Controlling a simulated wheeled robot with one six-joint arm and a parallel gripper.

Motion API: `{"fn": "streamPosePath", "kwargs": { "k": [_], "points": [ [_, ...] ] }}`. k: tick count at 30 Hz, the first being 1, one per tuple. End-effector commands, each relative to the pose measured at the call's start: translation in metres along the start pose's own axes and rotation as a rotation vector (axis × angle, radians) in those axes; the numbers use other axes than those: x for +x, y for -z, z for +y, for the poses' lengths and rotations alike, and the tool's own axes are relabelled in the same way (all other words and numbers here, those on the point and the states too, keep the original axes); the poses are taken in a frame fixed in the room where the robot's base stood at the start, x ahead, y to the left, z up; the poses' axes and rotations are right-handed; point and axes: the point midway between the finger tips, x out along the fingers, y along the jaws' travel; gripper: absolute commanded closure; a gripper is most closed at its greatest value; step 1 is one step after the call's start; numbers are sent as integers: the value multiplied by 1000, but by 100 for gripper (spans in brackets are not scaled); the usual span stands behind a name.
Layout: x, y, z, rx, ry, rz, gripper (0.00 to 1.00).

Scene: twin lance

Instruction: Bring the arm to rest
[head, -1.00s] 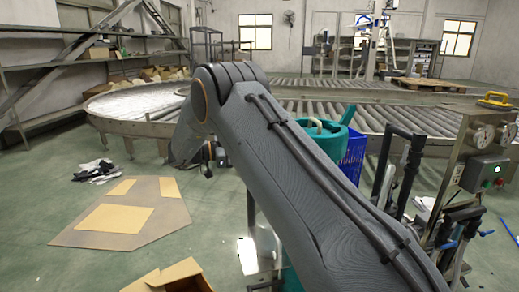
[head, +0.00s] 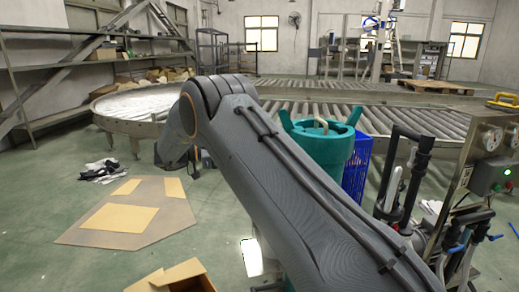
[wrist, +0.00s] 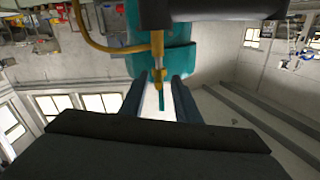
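My grey arm crosses the head view from the lower right up to a bent elbow at the middle left, then goes down behind it. My gripper is hidden in the head view.
A teal tank (head: 333,150) and a blue crate (head: 357,168) stand just behind my arm. A machine with gauges (head: 490,150) stands close at right. A roller conveyor (head: 420,120) runs behind. Flat cardboard (head: 165,222) and an open box (head: 185,277) lie on the floor at left.

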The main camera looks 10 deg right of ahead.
Motion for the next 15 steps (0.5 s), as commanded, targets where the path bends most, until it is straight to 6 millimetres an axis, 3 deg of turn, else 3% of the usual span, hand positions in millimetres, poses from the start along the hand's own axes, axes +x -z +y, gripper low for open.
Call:
{"fn": "streamPosePath", "kwargs": {
  "k": [6,15],
  "points": [
    [-20,0,0,0,1,0,71],
    [-22,0,0,0,0,0,71]
  ]
}}
